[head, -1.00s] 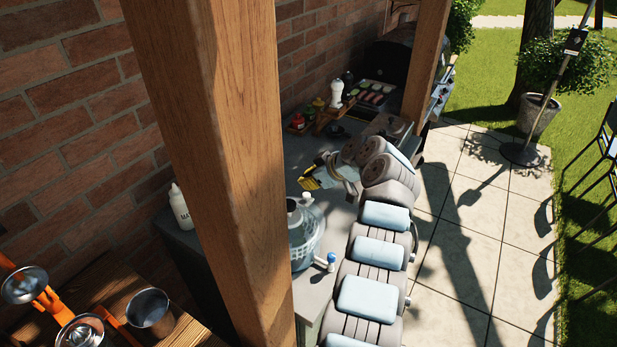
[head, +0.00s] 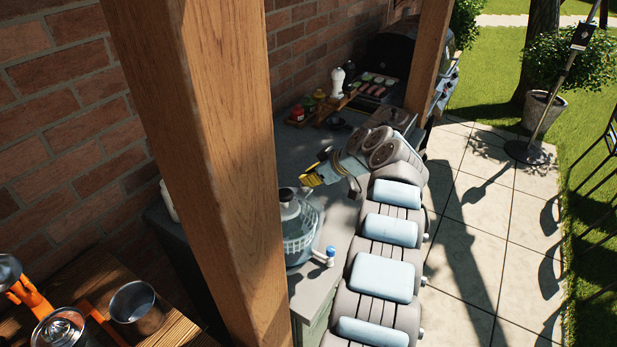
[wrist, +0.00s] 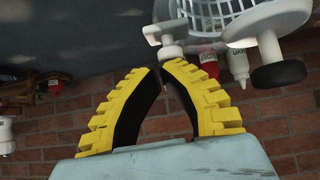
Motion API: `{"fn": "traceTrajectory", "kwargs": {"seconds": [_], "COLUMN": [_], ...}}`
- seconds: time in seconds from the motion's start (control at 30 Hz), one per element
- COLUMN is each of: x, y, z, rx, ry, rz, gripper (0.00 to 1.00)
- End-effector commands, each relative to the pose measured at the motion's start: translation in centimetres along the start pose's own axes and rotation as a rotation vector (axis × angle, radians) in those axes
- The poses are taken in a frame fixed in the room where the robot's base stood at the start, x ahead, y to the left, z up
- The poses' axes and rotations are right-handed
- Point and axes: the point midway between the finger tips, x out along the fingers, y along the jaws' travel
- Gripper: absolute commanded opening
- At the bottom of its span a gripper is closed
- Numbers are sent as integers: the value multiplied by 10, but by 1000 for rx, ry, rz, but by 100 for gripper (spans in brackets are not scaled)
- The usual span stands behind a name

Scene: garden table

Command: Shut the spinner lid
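The salad spinner (head: 298,238) stands on the grey counter, a pale lattice bowl partly hidden by the wooden post. Its grey, dark-topped lid part (head: 289,208) rises above the bowl; how far open it is I cannot tell. A blue-ended handle (head: 330,254) sticks out at the right. In the wrist view, upside down, the lattice bowl (wrist: 205,15) is at the top, with a pale part ending in a black disc (wrist: 278,76). My gripper (head: 311,179), with yellow fingers, is above and beyond the spinner.
The wooden post (head: 215,150) blocks the left of the counter. Condiment bottles (head: 308,105), a white mill (head: 336,82) and a grill (head: 390,75) stand farther back along the brick wall. Metal pots (head: 136,305) sit on a wooden surface at lower left.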

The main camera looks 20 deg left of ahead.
Motion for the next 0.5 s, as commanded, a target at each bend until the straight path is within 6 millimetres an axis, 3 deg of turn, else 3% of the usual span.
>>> {"fn": "traceTrajectory", "kwargs": {"seconds": [0.5], "x": [-9], "y": [0], "z": [-1], "rx": [-1], "ry": [0], "rz": [-1], "gripper": [0]}}
